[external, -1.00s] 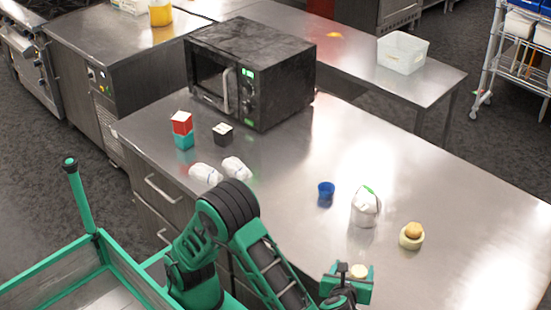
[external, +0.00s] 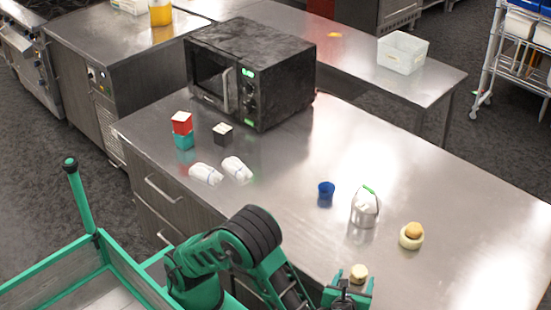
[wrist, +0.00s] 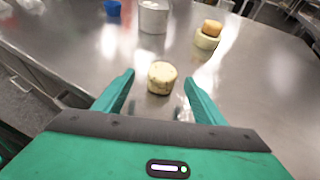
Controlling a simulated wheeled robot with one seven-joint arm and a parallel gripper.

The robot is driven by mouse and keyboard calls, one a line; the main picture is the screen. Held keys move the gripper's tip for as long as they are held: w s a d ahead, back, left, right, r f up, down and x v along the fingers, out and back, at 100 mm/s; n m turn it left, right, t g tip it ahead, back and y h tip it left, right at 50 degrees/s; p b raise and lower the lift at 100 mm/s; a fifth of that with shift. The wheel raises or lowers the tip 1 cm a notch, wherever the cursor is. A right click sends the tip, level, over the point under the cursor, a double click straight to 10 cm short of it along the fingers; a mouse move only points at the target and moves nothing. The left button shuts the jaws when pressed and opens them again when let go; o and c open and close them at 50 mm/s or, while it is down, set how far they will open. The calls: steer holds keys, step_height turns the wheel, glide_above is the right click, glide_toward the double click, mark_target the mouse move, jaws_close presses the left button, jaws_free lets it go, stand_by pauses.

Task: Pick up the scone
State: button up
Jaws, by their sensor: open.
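A pale, speckled round piece that looks like the scone (wrist: 161,78) sits upright on the steel counter, between the fingertips of my gripper (wrist: 159,76) in the wrist view. There is a gap on each side of it, and neither finger visibly touches it. In the external view the scone (external: 359,273) shows at the near edge of the counter, beside my gripper (external: 352,280), which partly hides its base. My gripper is open and empty.
Beyond it stand a blue cup (external: 326,190), a white and metallic container with a green top detail (external: 365,207), and a brown round piece on a pale round one (external: 411,237). White wrapped items (external: 206,174), small blocks (external: 182,127) and a microwave (external: 252,75) are farther left.

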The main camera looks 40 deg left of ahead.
mark_target(357, 277)
steer(key=shift+d+x, duration=0.1)
steer(key=shift+x, duration=1.25)
steer(key=shift+d+x, duration=0.15)
steer(key=shift+x, duration=1.2)
steer(key=shift+f, duration=0.15)
steer(key=c, duration=1.1)
